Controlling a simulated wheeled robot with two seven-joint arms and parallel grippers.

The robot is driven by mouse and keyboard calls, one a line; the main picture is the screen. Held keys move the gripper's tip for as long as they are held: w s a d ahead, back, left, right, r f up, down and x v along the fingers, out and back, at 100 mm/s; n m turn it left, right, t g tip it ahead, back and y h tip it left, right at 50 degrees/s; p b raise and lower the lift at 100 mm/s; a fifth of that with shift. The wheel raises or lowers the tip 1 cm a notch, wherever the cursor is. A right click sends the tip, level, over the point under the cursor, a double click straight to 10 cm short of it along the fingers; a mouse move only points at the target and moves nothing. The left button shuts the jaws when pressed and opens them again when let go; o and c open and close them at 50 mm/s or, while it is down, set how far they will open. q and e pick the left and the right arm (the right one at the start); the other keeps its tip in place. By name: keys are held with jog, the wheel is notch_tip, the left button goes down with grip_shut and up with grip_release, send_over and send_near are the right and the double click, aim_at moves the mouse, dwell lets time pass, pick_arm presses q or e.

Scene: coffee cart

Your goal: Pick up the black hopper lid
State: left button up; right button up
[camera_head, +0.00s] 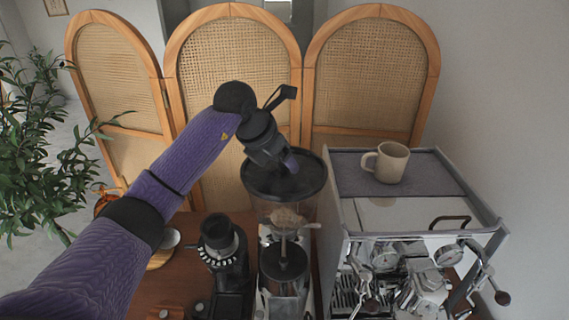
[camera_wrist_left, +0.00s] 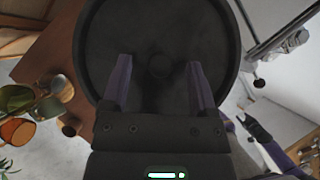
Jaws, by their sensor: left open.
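The black hopper lid (camera_head: 308,184) is a round, dark disc on top of the clear grinder hopper, which holds something light brown. In the left wrist view the lid (camera_wrist_left: 157,25) fills the upper middle, with a small round knob (camera_wrist_left: 160,65) at its centre. My left gripper (camera_head: 289,168) reaches down over the lid from above. In the wrist view its two purple fingers are apart, one on each side of the knob, with nothing held between them. I cannot tell whether the fingertips touch the lid. My right gripper (camera_wrist_left: 256,128) shows small and dark in the wrist view.
The espresso machine (camera_head: 400,215) stands right of the grinder, with a beige mug (camera_head: 386,163) on top. A smaller black grinder (camera_head: 222,250) stands to the left. A wood and cane screen (camera_head: 232,70) rises behind the wooden counter. A plant (camera_head: 45,150) is at far left.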

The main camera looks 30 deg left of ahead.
pick_arm(q)
jog(key=shift+w+d+f, duration=0.1)
jog(key=shift+w+f, duration=0.1)
jog(key=shift+f, duration=0.25)
grip_shut()
jog(key=shift+r, duration=0.15)
